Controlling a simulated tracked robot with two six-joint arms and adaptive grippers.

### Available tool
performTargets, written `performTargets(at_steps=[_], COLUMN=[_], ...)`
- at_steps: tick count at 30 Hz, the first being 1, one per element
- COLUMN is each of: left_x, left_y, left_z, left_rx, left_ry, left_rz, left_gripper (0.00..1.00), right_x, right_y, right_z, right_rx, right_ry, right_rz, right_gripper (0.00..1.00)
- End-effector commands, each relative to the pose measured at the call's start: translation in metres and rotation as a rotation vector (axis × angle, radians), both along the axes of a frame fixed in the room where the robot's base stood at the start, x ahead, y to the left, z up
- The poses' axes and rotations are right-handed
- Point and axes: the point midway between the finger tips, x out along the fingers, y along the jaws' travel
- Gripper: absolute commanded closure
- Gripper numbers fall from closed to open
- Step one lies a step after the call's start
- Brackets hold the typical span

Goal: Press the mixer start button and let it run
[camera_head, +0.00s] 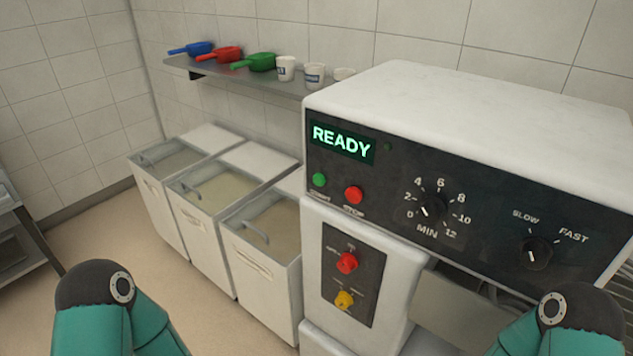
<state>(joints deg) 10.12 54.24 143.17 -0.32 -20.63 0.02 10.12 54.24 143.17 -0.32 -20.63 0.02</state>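The mixer (480,100) fills the right half of the view, with a white top and a dark control panel. Its display (341,141) reads READY in green. Below the display are a green start button (319,180) and a red stop button (354,195). A minute dial (432,206) and a slow/fast knob (536,253) sit further right. A lower panel carries a red knob or button (346,263) and a yellow one (344,299). Teal links of my arms show at the bottom left and bottom right; neither gripper is in view.
Several white bins (272,272) with pale contents stand left of the mixer. A wall shelf (215,74) above holds blue, red and green scoops (262,62) and white cups (286,67). A metal rack (28,240) is at the far left. Floor between is clear.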

Motion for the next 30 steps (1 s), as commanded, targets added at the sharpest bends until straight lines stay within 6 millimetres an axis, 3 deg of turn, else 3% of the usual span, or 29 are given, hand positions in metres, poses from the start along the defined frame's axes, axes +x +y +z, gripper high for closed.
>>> performTargets(at_steps=[1,9,10,30], left_x=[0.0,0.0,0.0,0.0], left_y=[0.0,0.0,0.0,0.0], left_z=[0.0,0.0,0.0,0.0], left_rx=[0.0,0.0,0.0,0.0], left_ry=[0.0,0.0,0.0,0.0], left_rz=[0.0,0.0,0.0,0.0], left_gripper=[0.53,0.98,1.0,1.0], right_x=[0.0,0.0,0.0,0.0], right_y=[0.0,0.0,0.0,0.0], right_z=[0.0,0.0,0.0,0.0], right_rx=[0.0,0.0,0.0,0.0], right_ry=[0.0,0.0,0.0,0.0], right_rz=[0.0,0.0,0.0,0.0], right_gripper=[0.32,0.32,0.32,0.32])
